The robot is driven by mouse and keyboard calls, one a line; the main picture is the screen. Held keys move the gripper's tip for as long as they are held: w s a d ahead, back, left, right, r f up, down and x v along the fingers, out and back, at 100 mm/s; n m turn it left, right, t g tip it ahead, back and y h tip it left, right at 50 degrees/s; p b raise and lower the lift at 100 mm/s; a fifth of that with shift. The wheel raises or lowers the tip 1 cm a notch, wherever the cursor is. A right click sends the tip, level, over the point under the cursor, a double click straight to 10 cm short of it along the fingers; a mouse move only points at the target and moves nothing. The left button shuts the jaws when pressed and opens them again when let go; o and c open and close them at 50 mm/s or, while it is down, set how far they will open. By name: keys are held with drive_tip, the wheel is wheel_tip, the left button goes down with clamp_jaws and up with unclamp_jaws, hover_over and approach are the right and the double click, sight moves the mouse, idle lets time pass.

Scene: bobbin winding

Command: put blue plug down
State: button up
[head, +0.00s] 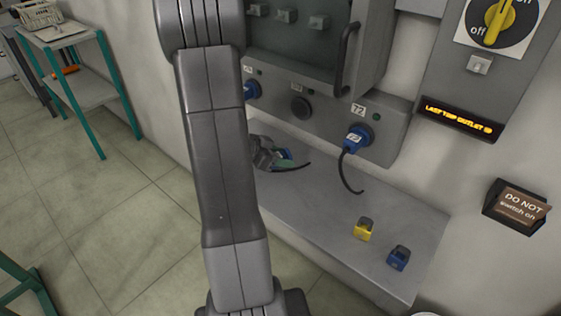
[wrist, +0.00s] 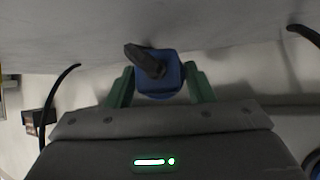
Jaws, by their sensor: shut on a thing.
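My gripper (wrist: 160,84) is shut on a blue plug (wrist: 172,72), with its green fingers on either side of it in the wrist view. The plug's dark cable end points out toward the camera. In the head view my gripper (head: 270,153) is low over the left part of the grey ledge (head: 330,210), partly hidden by my arm. A black cable curves out to its right there. I cannot tell whether the plug touches the ledge.
The outlet panel above the ledge has a blue plug (head: 357,138) in outlet 72, another blue plug (head: 252,89) at left and an empty middle socket (head: 301,108). A yellow padlock (head: 363,230) and a blue padlock (head: 398,258) stand on the ledge's right part. The ledge's middle is clear.

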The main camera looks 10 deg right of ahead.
drive_tip(key=shift+f, duration=0.45)
drive_tip(key=shift+f, duration=0.55)
drive_tip(key=o, duration=1.1)
drive_tip(key=shift+r, duration=0.6)
drive_tip(key=p+v, duration=0.2)
drive_tip(key=v, duration=1)
drive_tip(key=shift+p, duration=0.3)
drive_tip(key=shift+f, duration=0.1)
